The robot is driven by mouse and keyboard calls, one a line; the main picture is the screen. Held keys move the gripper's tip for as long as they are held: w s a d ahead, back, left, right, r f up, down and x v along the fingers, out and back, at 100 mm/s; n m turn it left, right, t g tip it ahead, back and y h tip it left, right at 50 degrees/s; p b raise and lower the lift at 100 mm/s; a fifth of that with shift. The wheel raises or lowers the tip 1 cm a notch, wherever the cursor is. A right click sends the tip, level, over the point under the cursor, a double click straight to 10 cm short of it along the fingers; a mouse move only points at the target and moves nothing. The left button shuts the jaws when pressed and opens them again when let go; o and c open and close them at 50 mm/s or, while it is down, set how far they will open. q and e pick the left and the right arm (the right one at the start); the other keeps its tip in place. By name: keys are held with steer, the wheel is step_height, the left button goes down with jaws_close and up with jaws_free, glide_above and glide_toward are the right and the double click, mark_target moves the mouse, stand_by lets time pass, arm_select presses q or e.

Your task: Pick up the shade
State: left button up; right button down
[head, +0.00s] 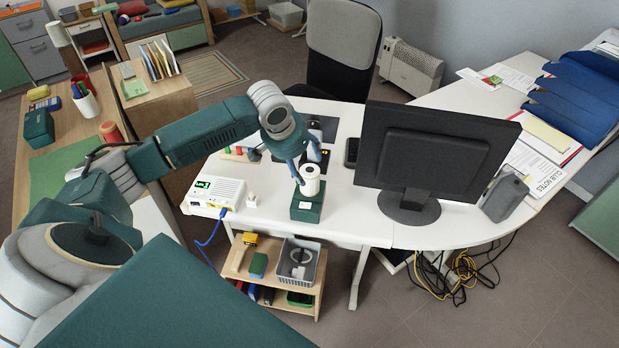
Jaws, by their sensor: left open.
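The shade (309,187) is a small white cylinder with a dark opening in its top. It is upright on a dark green square block (307,208) with a small white label, near the front edge of the white desk (372,222). My left gripper (307,167) reaches down from the left, right at the top of the shade. Its fingers are spread, one to the left of the shade and one behind it. I cannot tell whether either finger touches the shade. My right gripper is not in view.
A white router-like box (214,193) with a blue cable is left of the block. A black monitor (434,150) stands to the right. Below the desk edge is a low shelf (272,262) with a grey basket (299,262). Clear desk lies between block and monitor.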

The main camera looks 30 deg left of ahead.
mark_target(308, 172)
arm_select(q)
steer(key=x, duration=0.3)
steer(key=shift+w+f, duration=0.2)
steer(key=shift+p+x, duration=0.8)
steer(key=shift+x, duration=1.85)
steer(key=shift+d, duration=0.1)
steer(key=c, duration=1.1)
